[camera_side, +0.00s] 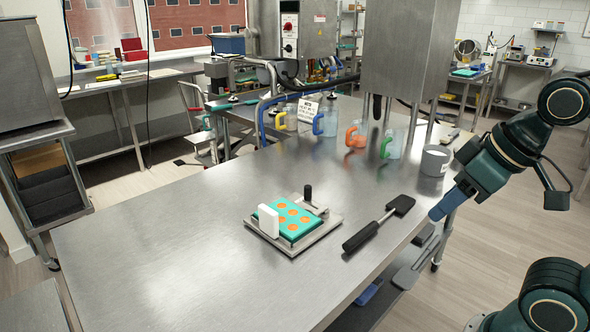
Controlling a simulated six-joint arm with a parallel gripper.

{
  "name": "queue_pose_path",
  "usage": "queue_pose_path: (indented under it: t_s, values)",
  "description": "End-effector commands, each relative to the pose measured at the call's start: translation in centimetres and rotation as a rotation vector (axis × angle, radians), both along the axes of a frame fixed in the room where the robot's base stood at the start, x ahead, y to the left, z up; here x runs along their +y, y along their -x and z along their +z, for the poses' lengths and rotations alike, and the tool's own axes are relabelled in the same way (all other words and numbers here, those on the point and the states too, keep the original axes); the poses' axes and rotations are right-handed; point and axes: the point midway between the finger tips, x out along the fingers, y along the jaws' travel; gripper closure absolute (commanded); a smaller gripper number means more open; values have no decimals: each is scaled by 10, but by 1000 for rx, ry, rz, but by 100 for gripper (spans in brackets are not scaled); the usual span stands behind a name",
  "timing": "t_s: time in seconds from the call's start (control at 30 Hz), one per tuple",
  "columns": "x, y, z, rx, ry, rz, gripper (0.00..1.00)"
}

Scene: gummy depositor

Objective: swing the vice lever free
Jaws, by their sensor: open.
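The vice (293,224) sits on the steel table, a flat metal plate with a white upright block (268,221) at its left side. A teal mould (293,228) with several orange round cavities lies in it. A short black upright handle (308,193), which looks like the vice lever, stands at the back right of the vice. My gripper (437,212) is at the right, above the table's right edge and well apart from the vice. It points down and left, with nothing visible in it. Its fingers are small and seen edge-on here.
A black spatula (380,222) lies right of the vice. A grey cup (435,160) and several jugs with coloured handles, one orange (356,136), stand toward the back. A steel hopper (408,55) hangs over the back. The table's front left (150,265) is clear.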

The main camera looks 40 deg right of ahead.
Motion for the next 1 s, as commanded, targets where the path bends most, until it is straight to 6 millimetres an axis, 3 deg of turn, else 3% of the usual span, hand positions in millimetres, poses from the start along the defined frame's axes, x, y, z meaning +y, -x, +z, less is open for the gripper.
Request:
queue_pose_path:
  t_s: [0.67,0.87,1.0]
  values:
    - [-1,-6,5,8,3,1,58]
    - [-3,-27,20,39,10,7,58]
    - [-5,-52,34,72,19,16,58]
